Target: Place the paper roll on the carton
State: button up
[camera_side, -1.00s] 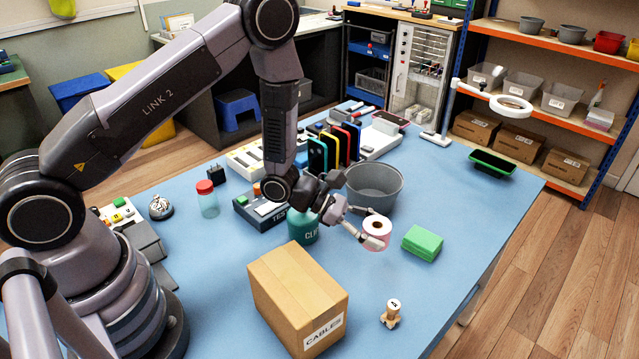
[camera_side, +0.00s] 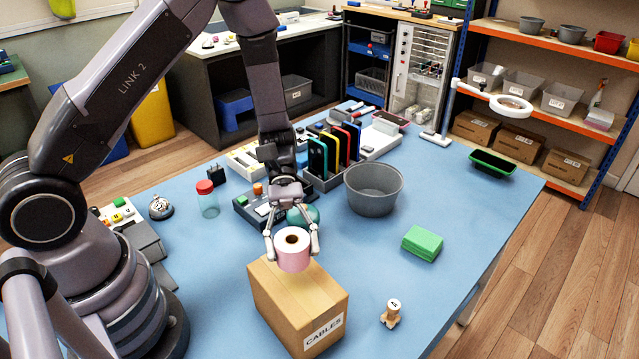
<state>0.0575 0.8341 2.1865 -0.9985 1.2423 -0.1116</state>
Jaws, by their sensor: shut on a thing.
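The paper roll (camera_side: 293,261) is pink-white with a brown core and is held upright. My gripper (camera_side: 292,252) is shut on it, one finger on each side. The carton (camera_side: 279,312) is a closed brown box labelled CABLES, standing on the blue table at the front middle. The roll is over the back part of the carton's top. I cannot tell whether its underside touches the carton.
A teal container (camera_side: 303,215) is partly hidden behind my gripper. A grey bucket (camera_side: 374,190) stands behind to the right. A green block (camera_side: 422,243) and a small wooden stamp (camera_side: 391,313) are right of the carton. The table's right side is mostly clear.

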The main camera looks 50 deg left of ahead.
aim_at(295, 279)
jog(key=shift+f, duration=2.35)
jog(key=shift+f, duration=0.15)
jog(key=o, duration=1.2)
jog(key=shift+c, duration=0.2)
